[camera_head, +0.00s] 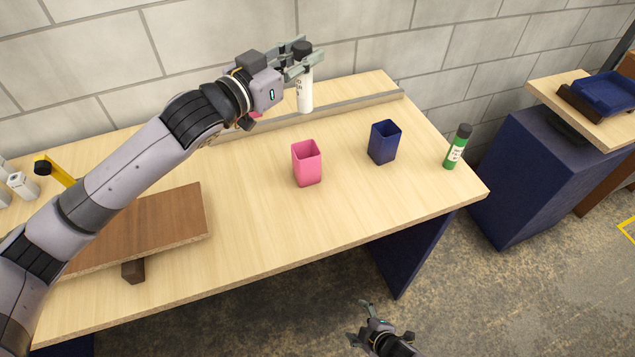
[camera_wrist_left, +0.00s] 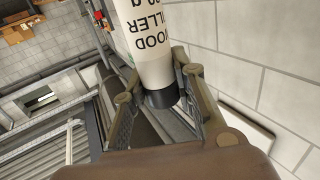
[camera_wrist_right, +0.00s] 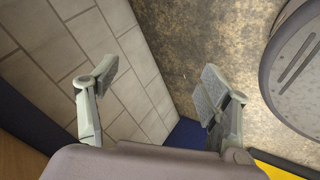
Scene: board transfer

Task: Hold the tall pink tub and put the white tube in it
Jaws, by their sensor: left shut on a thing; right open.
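The tall pink tub (camera_head: 307,165) stands upright on the table, right of the middle, with its open top up. The white tube (camera_head: 305,95) with a black cap is upright in my left gripper (camera_head: 301,60), which is shut on its capped end. It is behind the pink tub, near the metal rail; I cannot tell if its bottom touches anything. In the left wrist view the white tube (camera_wrist_left: 149,45) shows dark lettering and its cap between the fingers. My right gripper (camera_head: 370,325) is open and empty, low in front of the table; its spread fingers also show in the right wrist view (camera_wrist_right: 155,90).
A dark blue tub (camera_head: 383,145) and a green tube (camera_head: 457,148) stand right of the pink tub. A brown raised board (camera_head: 150,228) is at left. A metal rail (camera_head: 350,105) runs along the back edge. The table (camera_head: 270,235) front is clear. A wall stands behind.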

